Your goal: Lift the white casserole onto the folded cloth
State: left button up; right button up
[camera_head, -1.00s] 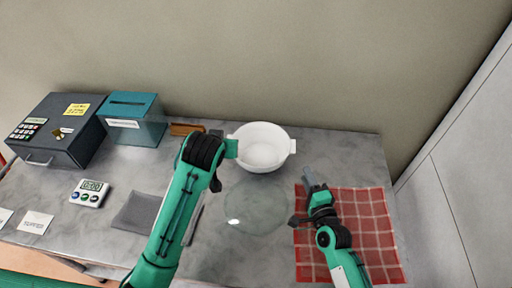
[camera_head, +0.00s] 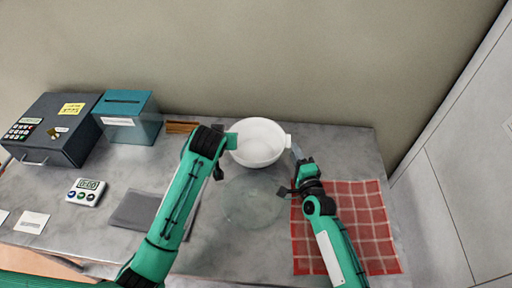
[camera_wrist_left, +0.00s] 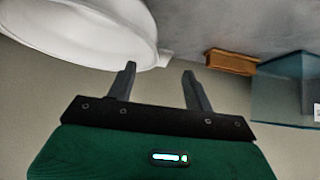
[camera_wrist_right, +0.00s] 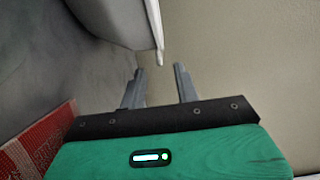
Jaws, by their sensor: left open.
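The white casserole (camera_head: 257,152) stands on the grey counter near the wall, with small handles at its left and right. The red checked cloth (camera_head: 355,225) lies flat to its right. My right gripper (camera_head: 291,171) is open and empty, just to the right of the casserole; in the right wrist view (camera_wrist_right: 160,72) the casserole's handle is ahead of its fingers. My left gripper is at the casserole's left side, its fingers largely hidden in the head view. In the left wrist view (camera_wrist_left: 158,70) it is open and empty, with the casserole rim and handle close ahead.
A clear round glass lid (camera_head: 250,203) lies in front of the casserole, between my arms. A grey mat (camera_head: 138,208), a timer (camera_head: 86,191), a dark cash box (camera_head: 54,128) and a teal box (camera_head: 128,118) are on the left. A wooden block (camera_head: 181,127) stands at the back.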

aim_at(289, 140)
pick_arm(q)
jog(key=x, duration=0.6)
jog(key=shift+w+f, duration=0.2)
pick_arm(e)
jog(key=x, duration=0.6)
jog(key=shift+w+a, duration=0.1)
jog(key=shift+w, duration=0.15)
jog(key=shift+r, duration=0.1)
pick_arm(q)
jog(key=c, duration=0.6)
pick_arm(e)
jog(key=c, duration=0.7)
pick_arm(q)
grip_shut()
pick_arm(e)
jog(key=shift+s+f, duration=0.1)
jog(key=shift+f, duration=0.15)
pick_arm(q)
jog(key=shift+r, duration=0.25)
pick_arm(e)
jog(key=shift+r, duration=0.2)
